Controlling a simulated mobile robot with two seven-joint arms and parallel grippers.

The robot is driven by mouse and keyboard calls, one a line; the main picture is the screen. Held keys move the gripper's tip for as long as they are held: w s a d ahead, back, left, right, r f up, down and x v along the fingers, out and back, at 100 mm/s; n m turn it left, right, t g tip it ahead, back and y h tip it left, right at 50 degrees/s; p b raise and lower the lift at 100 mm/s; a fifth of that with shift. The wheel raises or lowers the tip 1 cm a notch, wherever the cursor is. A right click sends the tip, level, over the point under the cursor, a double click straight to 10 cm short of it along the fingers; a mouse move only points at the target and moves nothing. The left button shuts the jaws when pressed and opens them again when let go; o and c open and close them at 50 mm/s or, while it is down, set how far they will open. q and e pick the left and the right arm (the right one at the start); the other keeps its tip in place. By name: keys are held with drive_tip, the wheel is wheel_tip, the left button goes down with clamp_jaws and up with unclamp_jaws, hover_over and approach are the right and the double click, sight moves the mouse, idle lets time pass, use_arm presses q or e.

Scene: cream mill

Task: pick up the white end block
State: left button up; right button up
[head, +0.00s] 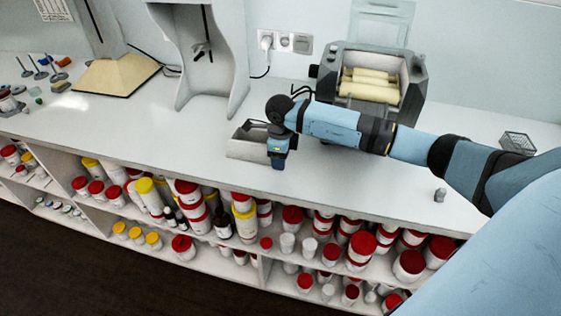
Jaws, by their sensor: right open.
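My right gripper (278,163) points down over the right end of a grey, open-topped trough (240,150) on the white counter. The gripper is open. Its fingertips are small and dark here, and I cannot tell whether they touch anything. I cannot make out a white end block for certain; the gripper and wrist cover the right part of the trough. My left gripper is not in view.
A roller mill (372,80) with cream rollers stands behind my right arm. A grey stand (205,60) is at the back. A small metal weight (440,195) and a wire basket (517,143) are at right. Shelves below the counter (130,120) hold many jars.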

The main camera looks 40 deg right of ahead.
drive_tip(key=shift+f, duration=0.1)
drive_tip(key=shift+c, duration=0.2)
clamp_jaws()
